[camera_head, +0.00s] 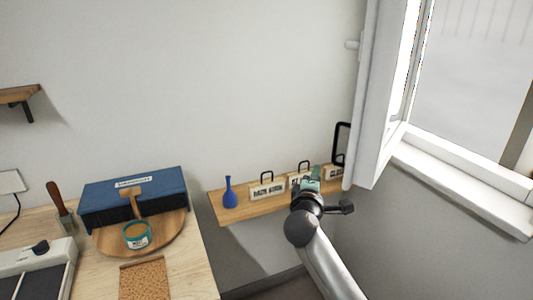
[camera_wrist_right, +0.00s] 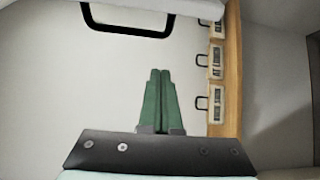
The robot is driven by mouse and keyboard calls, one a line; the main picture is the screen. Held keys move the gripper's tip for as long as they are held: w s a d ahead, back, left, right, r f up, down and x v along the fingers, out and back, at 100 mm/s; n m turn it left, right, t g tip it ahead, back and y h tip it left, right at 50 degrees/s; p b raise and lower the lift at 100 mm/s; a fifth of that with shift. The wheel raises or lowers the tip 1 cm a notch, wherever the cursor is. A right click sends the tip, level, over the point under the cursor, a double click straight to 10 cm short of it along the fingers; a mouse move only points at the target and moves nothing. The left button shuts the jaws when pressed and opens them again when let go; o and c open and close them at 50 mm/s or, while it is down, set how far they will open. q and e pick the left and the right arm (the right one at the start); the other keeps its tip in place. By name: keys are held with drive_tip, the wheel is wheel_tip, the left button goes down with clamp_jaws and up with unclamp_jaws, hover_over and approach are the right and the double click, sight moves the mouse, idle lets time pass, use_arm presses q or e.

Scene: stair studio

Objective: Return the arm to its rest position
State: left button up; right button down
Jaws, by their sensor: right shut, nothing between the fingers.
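My right gripper (camera_head: 314,174) is in front of the right part of a narrow wooden wall shelf in the head view. In the right wrist view its two green fingers (camera_wrist_right: 159,100) lie side by side, shut, with nothing between them. The wooden shelf edge (camera_wrist_right: 231,85) runs to the right of the fingers there, apart from them in the picture. My right arm comes up from the bottom of the head view and partly hides the shelf. My left gripper does not show.
The shelf (camera_head: 240,212) holds a blue vase (camera_head: 229,194) and several small labelled blocks with black handles (camera_head: 267,189). An open white window (camera_head: 380,90) juts out at right. A wooden table (camera_head: 190,265) at left bears a blue box (camera_head: 110,200), a round board and a tin (camera_head: 137,236).

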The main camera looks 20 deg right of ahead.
drive_tip(key=s+a+f+g+y, duration=0.1)
drive_tip(key=s+a+f+y, duration=0.2)
drive_tip(key=f, duration=0.5)
drive_tip(key=s+a+f+m+y, duration=0.15)
drive_tip(key=s+a+f, duration=0.25)
drive_tip(key=f, duration=0.4)
drive_tip(key=s+a+f+g+y, duration=0.1)
drive_tip(key=s+a+f+y, duration=0.25)
drive_tip(key=f, duration=0.45)
drive_tip(key=s+a+f+m+g+y, duration=0.1)
drive_tip(key=s+a+f+m, duration=0.1)
drive_tip(key=s, duration=0.5)
drive_tip(key=s+a+f+m+y, duration=0.2)
drive_tip(key=s+a+f+m, duration=0.1)
drive_tip(key=s+f, duration=0.2)
drive_tip(key=s+a+f+m+g+y, duration=0.1)
drive_tip(key=s+a+f+m+y, duration=0.1)
drive_tip(key=s, duration=0.7)
wheel_tip(320, 180, down, 2)
drive_tip(key=shift+s+a+f+g+p, duration=0.2)
drive_tip(key=shift+a+g+p, duration=0.1)
drive_tip(key=shift+a+p, duration=0.25)
drive_tip(key=shift+m, duration=0.25)
